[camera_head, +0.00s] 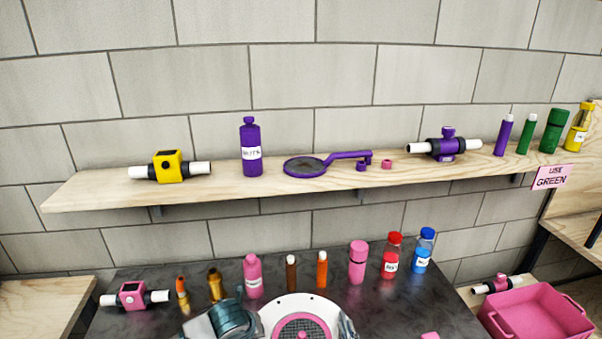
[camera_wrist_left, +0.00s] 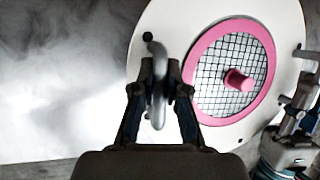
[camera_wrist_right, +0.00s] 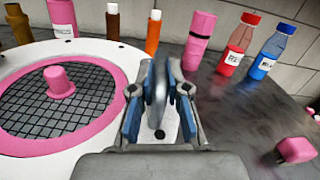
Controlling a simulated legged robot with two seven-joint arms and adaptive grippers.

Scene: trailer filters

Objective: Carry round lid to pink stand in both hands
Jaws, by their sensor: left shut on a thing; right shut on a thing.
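The round lid (camera_head: 326,305) is a white disc at the bottom of the head view, with a pink ring, dark mesh and pink knob at its middle. It also shows in the left wrist view (camera_wrist_left: 286,30) and the right wrist view (camera_wrist_right: 90,50). My left gripper (camera_wrist_left: 160,75) is shut on a grey metal handle at one edge of the lid. My right gripper (camera_wrist_right: 158,85) is shut on a like handle at the opposite edge. I cannot tell a separate pink stand from the other pink things, nor whether the lid is clear of the table.
Several bottles and tubes line the back of the dark table (camera_head: 380,305), close behind the lid. A pink block (camera_wrist_right: 297,150) lies to the right. A pink crate (camera_head: 540,315) stands at the far right. A wooden shelf (camera_head: 100,190) with purple and yellow parts hangs above.

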